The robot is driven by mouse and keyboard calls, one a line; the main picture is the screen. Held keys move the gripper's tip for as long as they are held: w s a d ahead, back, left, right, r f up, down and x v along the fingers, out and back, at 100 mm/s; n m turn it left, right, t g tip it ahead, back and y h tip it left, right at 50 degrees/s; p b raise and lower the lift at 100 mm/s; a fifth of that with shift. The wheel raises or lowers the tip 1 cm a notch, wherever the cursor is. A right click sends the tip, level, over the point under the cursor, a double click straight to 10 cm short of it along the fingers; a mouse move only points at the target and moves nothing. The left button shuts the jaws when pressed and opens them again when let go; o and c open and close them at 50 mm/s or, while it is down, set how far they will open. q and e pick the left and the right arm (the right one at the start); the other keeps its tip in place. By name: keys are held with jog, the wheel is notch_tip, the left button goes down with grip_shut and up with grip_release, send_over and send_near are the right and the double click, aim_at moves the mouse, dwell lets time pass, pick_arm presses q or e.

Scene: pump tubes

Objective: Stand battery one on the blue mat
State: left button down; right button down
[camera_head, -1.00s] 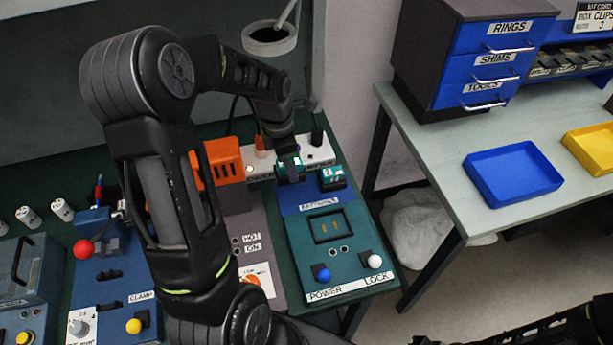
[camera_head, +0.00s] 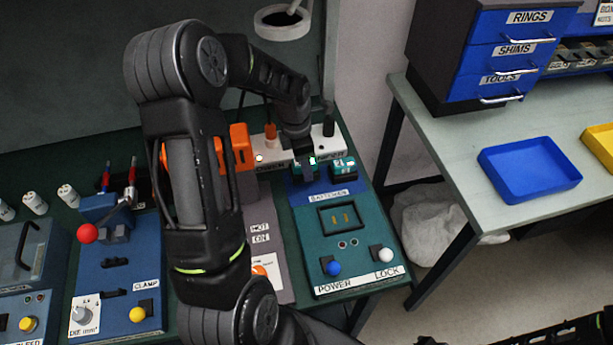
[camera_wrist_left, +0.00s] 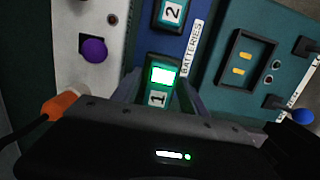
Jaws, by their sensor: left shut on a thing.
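Battery one (camera_wrist_left: 162,78), a teal block with a lit screen and a "1" label, is between the fingers of my left gripper (camera_wrist_left: 155,96). The gripper is shut on it. In the head view my left gripper (camera_head: 304,172) is over the back of the blue mat (camera_head: 306,192), left of battery two (camera_head: 343,168). In the wrist view battery two (camera_wrist_left: 172,12) stands on the mat (camera_wrist_left: 190,28) beyond battery one. I cannot tell whether battery one's base touches the mat. The gripper hides part of it.
A teal power panel (camera_head: 372,250) with a recessed bay lies in front of the mat. An orange block (camera_head: 241,146) stands left of the gripper. Part of my right arm shows at the lower right.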

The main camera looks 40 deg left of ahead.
pick_arm(q)
jog(key=shift+f+b, duration=1.05)
jog(key=shift+f, duration=0.8)
jog(key=shift+f, duration=0.15)
jog(key=c, duration=0.6)
grip_release()
jog(key=r+p, duration=0.1)
jog(key=r, duration=0.1)
jog(key=r+p, duration=0.2)
jog(key=r, duration=0.1)
jog(key=r+p, duration=0.1)
jog(key=r, duration=0.1)
jog(key=shift+s+a+r+p, duration=0.25)
jog(key=shift+s+r+p, duration=0.05)
jog(key=shift+p, duration=0.1)
jog(key=r, duration=0.3)
jog(key=shift+s+a+r, duration=0.15)
jog(key=shift+s+r, duration=0.05)
jog(key=shift+r, duration=0.1)
jog(key=shift+s+r, duration=0.1)
jog(key=shift+r, duration=0.4)
